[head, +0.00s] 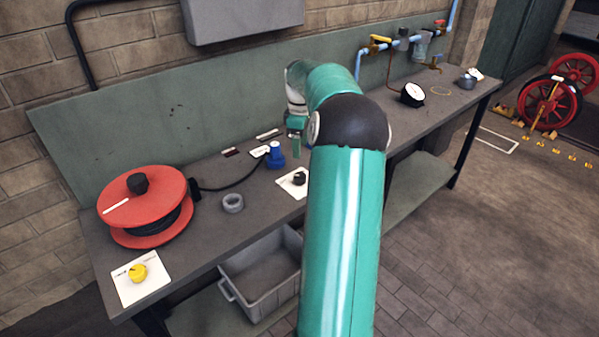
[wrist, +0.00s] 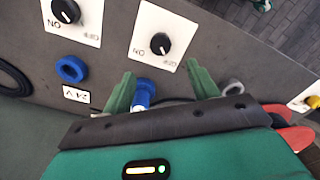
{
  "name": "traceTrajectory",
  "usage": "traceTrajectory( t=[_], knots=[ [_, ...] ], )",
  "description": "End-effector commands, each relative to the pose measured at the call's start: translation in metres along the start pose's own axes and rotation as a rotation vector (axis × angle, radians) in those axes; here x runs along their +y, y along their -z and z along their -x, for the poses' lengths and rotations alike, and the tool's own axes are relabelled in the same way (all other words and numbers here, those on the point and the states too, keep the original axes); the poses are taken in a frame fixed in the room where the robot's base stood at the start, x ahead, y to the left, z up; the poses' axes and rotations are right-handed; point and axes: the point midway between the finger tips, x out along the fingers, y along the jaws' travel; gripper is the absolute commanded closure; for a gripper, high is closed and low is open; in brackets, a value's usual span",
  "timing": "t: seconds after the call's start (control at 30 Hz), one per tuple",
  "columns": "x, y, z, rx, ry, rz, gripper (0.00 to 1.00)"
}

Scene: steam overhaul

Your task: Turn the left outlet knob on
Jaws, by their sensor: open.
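In the head view a black knob on a white plate (head: 299,179) sits on the bench, the nearer one to the red reel. In the wrist view, which looks back upside down, this appears to be the right knob (wrist: 160,44); its white mark seems to point toward the OFF side. A second black knob (wrist: 66,10) on its own plate is to the left there, hidden behind my arm in the head view. My gripper (head: 297,150) is open and empty above the bench, its fingers (wrist: 160,70) apart, short of the knob in the wrist view.
A blue outlet with a plug (head: 275,155) lies behind the knob plate. A red cable reel (head: 142,205), grey ring (head: 232,203) and yellow knob (head: 138,272) are to the left. A blue ring outlet (wrist: 72,68) sits near a 24V label. A grey bin (head: 262,285) is below.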

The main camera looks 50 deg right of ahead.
Motion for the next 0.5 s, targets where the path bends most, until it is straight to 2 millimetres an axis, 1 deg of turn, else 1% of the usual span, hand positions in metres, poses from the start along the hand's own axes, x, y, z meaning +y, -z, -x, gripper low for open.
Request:
traceTrajectory(
  t=[0.03, 0.3, 0.5],
  knots=[
    [-0.001, 0.0, -0.011, -0.002, 0.005, 0.0, 0.41],
    [-0.002, 0.001, -0.065, 0.0, 0.004, 0.001, 0.41],
    [-0.001, 0.001, -0.097, 0.0, 0.003, 0.0, 0.41]
  ],
)
